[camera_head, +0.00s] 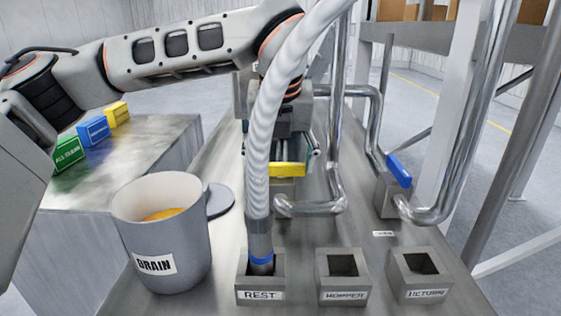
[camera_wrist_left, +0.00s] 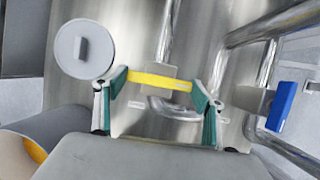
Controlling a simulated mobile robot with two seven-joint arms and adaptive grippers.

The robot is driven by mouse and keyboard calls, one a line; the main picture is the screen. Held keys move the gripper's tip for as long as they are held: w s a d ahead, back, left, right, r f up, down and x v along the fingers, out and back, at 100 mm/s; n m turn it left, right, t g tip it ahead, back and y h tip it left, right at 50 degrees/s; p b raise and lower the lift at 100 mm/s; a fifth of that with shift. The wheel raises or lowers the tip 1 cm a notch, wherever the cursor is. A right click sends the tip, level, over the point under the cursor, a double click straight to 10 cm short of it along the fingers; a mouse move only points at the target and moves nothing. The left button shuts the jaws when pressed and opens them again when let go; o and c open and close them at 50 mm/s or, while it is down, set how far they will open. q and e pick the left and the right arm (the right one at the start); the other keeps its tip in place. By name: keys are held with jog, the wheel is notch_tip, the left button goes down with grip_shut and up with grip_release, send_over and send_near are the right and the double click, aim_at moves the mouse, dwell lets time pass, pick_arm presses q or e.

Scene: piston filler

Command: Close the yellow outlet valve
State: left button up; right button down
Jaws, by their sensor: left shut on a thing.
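The yellow outlet valve handle (camera_head: 288,169) lies crosswise in the head view, above a grey valve body and near a bent steel pipe. In the left wrist view the yellow handle (camera_wrist_left: 159,81) spans between the two green-padded fingers of my left gripper (camera_wrist_left: 160,88). The left gripper (camera_head: 291,150) is shut on the handle, one finger at each end. The hose partly hides the gripper and the handle's left end in the head view. My right gripper is not in view.
A ribbed hose (camera_head: 272,110) stands in the REST socket (camera_head: 260,283). The HOPPER (camera_head: 343,279) and RETURN (camera_head: 419,277) sockets are empty. A DRAIN pot (camera_head: 165,235) stands at left. A blue valve handle (camera_head: 399,170) is on the right. Coloured blocks (camera_head: 93,131) sit on the side table.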

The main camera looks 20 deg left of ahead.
pick_arm(q)
jog(key=o, duration=1.1)
jog(key=v, duration=1.2)
